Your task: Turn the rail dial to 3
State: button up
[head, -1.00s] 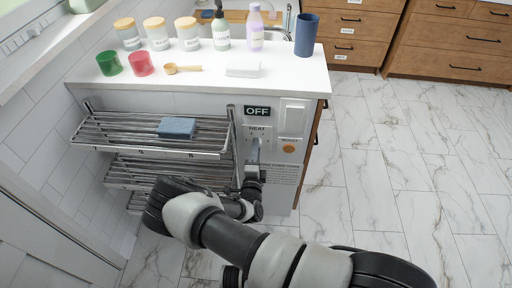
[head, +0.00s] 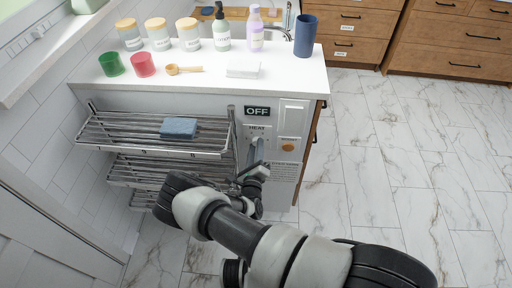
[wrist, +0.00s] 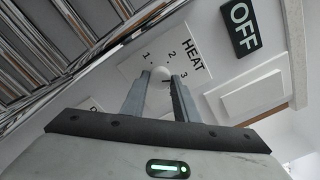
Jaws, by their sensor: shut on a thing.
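The rail dial (wrist: 161,73) is a small white round knob on a white plate (wrist: 150,62) marked HEAT with 1, 2 and 3. In the wrist view, my gripper (wrist: 162,82) has one finger on each side of the dial and is shut on it. The wrist view is rolled, so the lettering is slanted. I cannot tell surely which number the dial points at. In the head view, my gripper (head: 256,156) reaches the HEAT plate (head: 257,131) and hides the dial. A black sign (head: 257,111) above it reads OFF; it also shows in the wrist view (wrist: 241,27).
Chrome rail shelves (head: 150,132) stand close left of my gripper, with a blue folded cloth (head: 179,127) on top. An orange button (head: 288,147) and a white switch panel (head: 293,113) are to the right. The counter above (head: 205,86) holds jars, cups and bottles. Marble floor is clear at right.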

jog(key=shift+m, duration=0.3)
jog(key=o, duration=1.1)
jog(key=shift+c, duration=0.2)
jog(key=shift+s, duration=0.1)
jog(key=s+p, duration=0.1)
jog(key=s, duration=1.6)
jog(key=shift+a, duration=0.3)
jog(key=shift+r, duration=0.1)
